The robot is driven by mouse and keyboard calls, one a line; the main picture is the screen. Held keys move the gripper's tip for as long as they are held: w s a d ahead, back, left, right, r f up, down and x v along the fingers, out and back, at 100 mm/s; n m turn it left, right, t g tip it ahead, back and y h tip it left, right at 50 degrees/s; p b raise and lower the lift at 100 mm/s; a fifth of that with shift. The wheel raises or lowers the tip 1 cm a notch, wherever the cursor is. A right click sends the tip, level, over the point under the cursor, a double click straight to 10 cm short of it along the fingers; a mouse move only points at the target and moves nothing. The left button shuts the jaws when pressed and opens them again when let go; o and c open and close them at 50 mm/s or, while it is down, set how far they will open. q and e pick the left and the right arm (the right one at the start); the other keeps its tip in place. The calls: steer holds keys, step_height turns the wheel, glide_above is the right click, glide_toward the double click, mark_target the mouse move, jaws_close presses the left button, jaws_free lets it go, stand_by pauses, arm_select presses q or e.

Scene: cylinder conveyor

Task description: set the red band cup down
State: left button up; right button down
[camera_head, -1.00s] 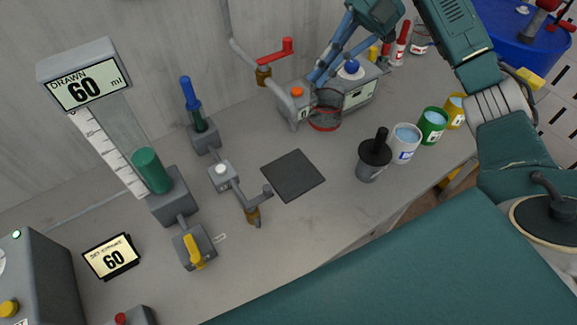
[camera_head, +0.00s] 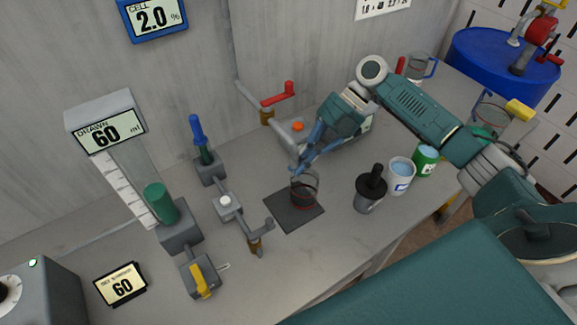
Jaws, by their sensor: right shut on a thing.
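The red band cup (camera_head: 304,196) is a clear cup with a red band near its base. It is upright over the dark square mat (camera_head: 290,222), near the mat's upper right part. I cannot tell whether its base touches the mat. My right gripper (camera_head: 301,170) comes in from the upper right and is shut on the cup near its rim. The gripper's blue fingers hide part of the cup. My left gripper is not in view.
A tap with a red handle (camera_head: 278,97) is behind. A lever valve (camera_head: 254,235) stands just left of the mat.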

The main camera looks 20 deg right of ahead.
steer(key=a+p, duration=0.1)
steer(key=a+f, duration=0.1)
steer(key=a, duration=0.1)
steer(key=shift+s+f+p, duration=0.1)
steer(key=shift+p, duration=0.3)
steer(key=c, duration=1.9)
jaws_free()
steer(key=b+v, duration=0.3)
steer(key=v, duration=0.9)
steer(key=shift+b, duration=0.3)
